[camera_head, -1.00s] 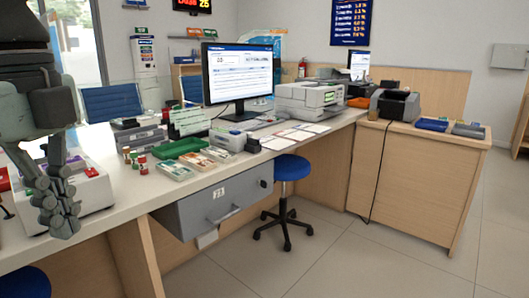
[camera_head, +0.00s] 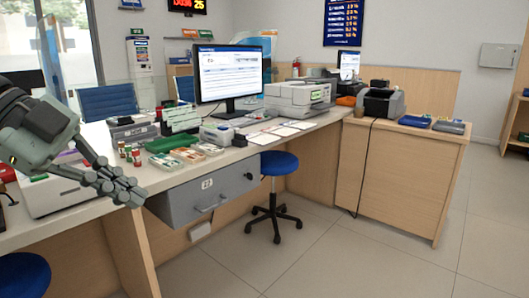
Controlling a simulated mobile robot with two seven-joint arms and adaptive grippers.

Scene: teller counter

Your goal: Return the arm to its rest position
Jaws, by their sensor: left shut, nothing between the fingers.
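My left gripper (camera_head: 128,190) is at the left of the view, reaching in from the left edge and pointing right and a little down. Its fingers are together with nothing between them. It is in front of the teller counter (camera_head: 72,214), near the left end of the grey drawer unit (camera_head: 185,206), and hides part of a white machine (camera_head: 50,197) on the counter. Whether it touches the counter edge cannot be told. My right gripper is not in view.
Small red and green rolls (camera_head: 136,157), a green tray (camera_head: 172,143), banknote stacks (camera_head: 187,155) and a monitor (camera_head: 228,76) stand on the counter. A blue stool (camera_head: 279,163) stands below it. The floor (camera_head: 330,250) in front is clear.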

